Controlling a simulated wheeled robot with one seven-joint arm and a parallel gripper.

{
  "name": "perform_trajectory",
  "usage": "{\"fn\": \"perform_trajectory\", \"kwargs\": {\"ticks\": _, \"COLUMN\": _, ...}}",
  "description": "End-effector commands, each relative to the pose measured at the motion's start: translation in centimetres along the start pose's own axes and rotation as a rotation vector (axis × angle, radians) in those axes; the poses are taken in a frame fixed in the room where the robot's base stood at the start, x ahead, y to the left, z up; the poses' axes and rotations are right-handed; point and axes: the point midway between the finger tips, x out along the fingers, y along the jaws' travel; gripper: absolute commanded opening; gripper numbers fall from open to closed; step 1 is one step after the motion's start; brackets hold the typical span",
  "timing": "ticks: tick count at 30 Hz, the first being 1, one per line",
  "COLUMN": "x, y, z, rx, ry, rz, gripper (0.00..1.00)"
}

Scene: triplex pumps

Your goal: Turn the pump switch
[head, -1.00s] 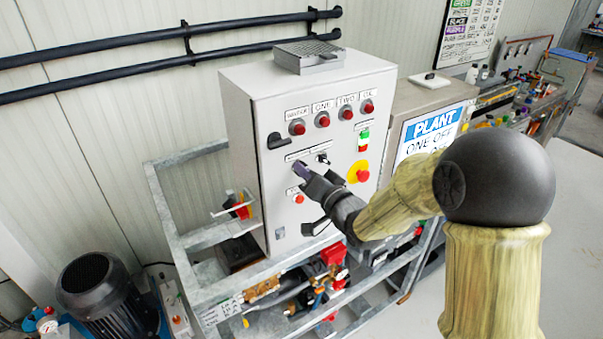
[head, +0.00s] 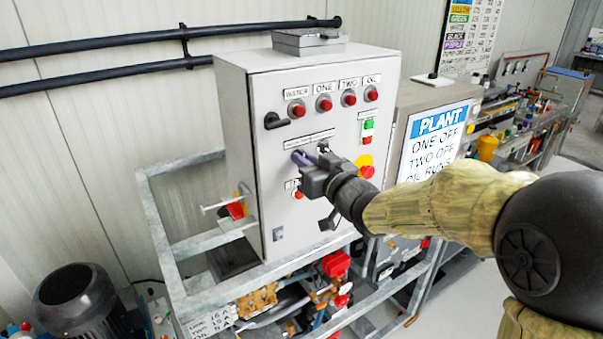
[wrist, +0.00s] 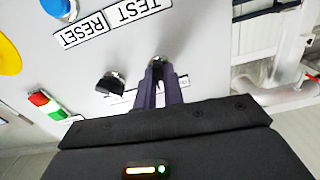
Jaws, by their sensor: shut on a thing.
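The pump control panel (head: 262,190) is the front of a grey cabinet, with two black rotary switches in its middle row. My gripper (head: 302,157) reaches in from the right, and its purple fingers are at the left switch. In the wrist view, the two fingers (wrist: 159,88) are shut around the small knob of this switch (wrist: 157,62), which they partly hide. The other black switch (wrist: 111,82) is beside it, apart from the fingers, and also shows in the head view (head: 323,147). The knob's exact angle cannot be told.
Red lamps (head: 324,104) line the panel top. A galvanised frame (head: 215,236) surrounds the cabinet. A blue button (wrist: 57,8) shows in the wrist view.

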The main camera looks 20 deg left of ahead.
Motion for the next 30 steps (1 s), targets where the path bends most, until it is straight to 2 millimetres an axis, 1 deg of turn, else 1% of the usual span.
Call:
{"fn": "perform_trajectory", "kwargs": {"ticks": 1, "x": -0.12, "y": 0.27, "z": 0.65, "rx": -0.020, "ry": -0.008, "rz": 0.006, "gripper": 0.00}}
{"fn": "perform_trajectory", "kwargs": {"ticks": 8, "x": -0.12, "y": 0.33, "z": 0.46, "rx": -0.079, "ry": -0.010, "rz": 0.007, "gripper": 0.00}}
{"fn": "perform_trajectory", "kwargs": {"ticks": 20, "x": -0.13, "y": 0.35, "z": 0.44, "rx": -0.084, "ry": -0.012, "rz": 0.007, "gripper": 0.00}}
{"fn": "perform_trajectory", "kwargs": {"ticks": 21, "x": -0.13, "y": 0.35, "z": 0.44, "rx": -0.084, "ry": -0.012, "rz": 0.007, "gripper": 0.18}}
{"fn": "perform_trajectory", "kwargs": {"ticks": 23, "x": -0.11, "y": 0.31, "z": 0.40, "rx": -0.084, "ry": -0.011, "rz": 0.006, "gripper": 0.30}}
{"fn": "perform_trajectory", "kwargs": {"ticks": 24, "x": -0.10, "y": 0.26, "z": 0.35, "rx": -0.085, "ry": -0.010, "rz": 0.005, "gripper": 0.32}}
{"fn": "perform_trajectory", "kwargs": {"ticks": 30, "x": -0.03, "y": 0.07, "z": 0.21, "rx": -0.085, "ry": -0.006, "rz": 0.001, "gripper": 0.32}}
